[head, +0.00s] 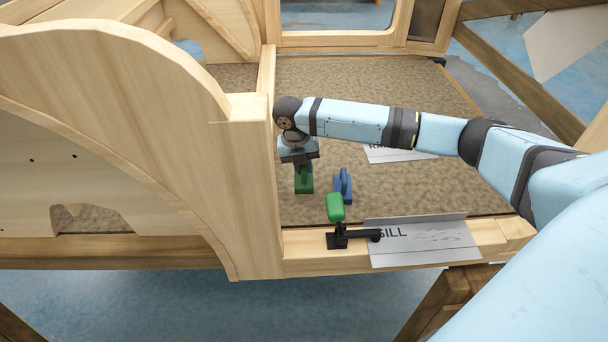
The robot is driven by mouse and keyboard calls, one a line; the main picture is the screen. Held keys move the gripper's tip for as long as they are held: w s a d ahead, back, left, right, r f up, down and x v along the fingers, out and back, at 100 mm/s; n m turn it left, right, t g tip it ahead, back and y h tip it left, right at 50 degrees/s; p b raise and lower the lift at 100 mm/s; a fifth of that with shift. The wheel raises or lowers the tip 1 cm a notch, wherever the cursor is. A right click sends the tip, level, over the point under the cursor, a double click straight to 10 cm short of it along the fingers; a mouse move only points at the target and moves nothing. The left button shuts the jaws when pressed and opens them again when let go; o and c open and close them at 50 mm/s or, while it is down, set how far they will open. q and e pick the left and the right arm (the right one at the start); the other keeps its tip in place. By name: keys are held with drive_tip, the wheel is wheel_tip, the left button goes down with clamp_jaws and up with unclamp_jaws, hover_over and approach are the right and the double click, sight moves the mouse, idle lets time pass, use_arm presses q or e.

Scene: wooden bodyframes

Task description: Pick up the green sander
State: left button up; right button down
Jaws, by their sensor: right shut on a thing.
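The green sander (304,184) stands on the brown carpeted floor of the wooden bodyframe, just right of the tall wooden side panel. My right gripper (303,168) reaches down from above and is shut on its upper part. The sander's top is partly hidden by the gripper. Its base appears to be at or very near the carpet; I cannot tell if there is a gap. My left gripper is not in view.
A blue sander-like tool (343,186) stands close to the right. The tall wooden panel (225,150) rises close on the left.

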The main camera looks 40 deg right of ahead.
wheel_tip(320, 180, up, 15)
drive_tip(key=p, duration=0.2)
drive_tip(key=shift+p, duration=0.3)
drive_tip(key=c, duration=1.6)
unclamp_jaws()
drive_tip(key=shift+f, duration=0.1)
clamp_jaws()
